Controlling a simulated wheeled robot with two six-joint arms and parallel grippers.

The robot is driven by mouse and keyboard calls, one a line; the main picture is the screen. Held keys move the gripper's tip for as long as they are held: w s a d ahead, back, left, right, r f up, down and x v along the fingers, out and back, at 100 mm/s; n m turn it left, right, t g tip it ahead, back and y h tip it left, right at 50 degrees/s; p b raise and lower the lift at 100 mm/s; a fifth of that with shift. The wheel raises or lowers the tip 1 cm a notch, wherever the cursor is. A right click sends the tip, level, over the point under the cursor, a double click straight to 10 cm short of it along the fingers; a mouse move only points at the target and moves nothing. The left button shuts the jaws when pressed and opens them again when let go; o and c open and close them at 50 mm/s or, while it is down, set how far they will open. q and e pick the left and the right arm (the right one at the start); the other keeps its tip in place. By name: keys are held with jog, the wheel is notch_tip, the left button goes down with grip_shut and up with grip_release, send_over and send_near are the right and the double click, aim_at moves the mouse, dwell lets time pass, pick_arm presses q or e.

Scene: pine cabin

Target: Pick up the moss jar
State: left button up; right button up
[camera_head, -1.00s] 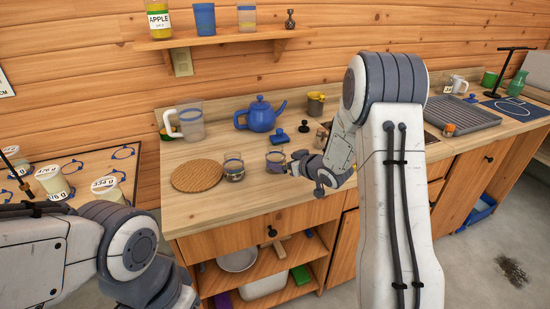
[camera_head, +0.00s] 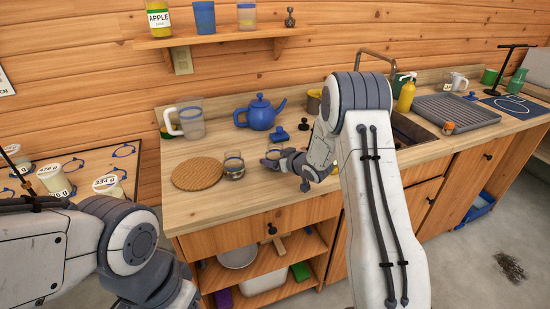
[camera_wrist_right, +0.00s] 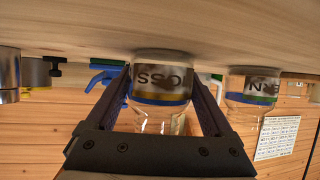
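The moss jar (camera_wrist_right: 161,83) is clear glass with a blue and yellow band and a label of which part reads in the right wrist view. That view is upside down, and the jar stands upright on the counter. My right gripper (camera_wrist_right: 162,92) is open, with one finger on each side of the jar; firm contact does not show. In the head view the right gripper (camera_head: 271,163) hides most of the moss jar (camera_head: 273,154). My left arm is at the lower left; its fingers are out of view.
A similar jar (camera_head: 234,166) stands to the left; its label partly reads in the wrist view (camera_wrist_right: 252,88). A round woven mat (camera_head: 197,174), a measuring jug (camera_head: 188,120) and a blue teapot (camera_head: 260,114) are near. The counter's front left is bare.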

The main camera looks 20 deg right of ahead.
aim_at(279, 146)
jog(key=shift+r, duration=0.5)
jog(key=r, duration=0.2)
jog(key=d+r, duration=0.1)
jog(key=r, duration=0.1)
jog(key=shift+s, duration=0.2)
jog(key=s+d+r, duration=0.2)
jog(key=d, duration=0.1)
jog(key=s+d+r, duration=0.2)
jog(key=d, duration=0.1)
jog(key=s+d+r+p, duration=0.1)
jog(key=d+r, duration=0.1)
jog(key=d, duration=0.1)
jog(key=shift+s, duration=0.4)
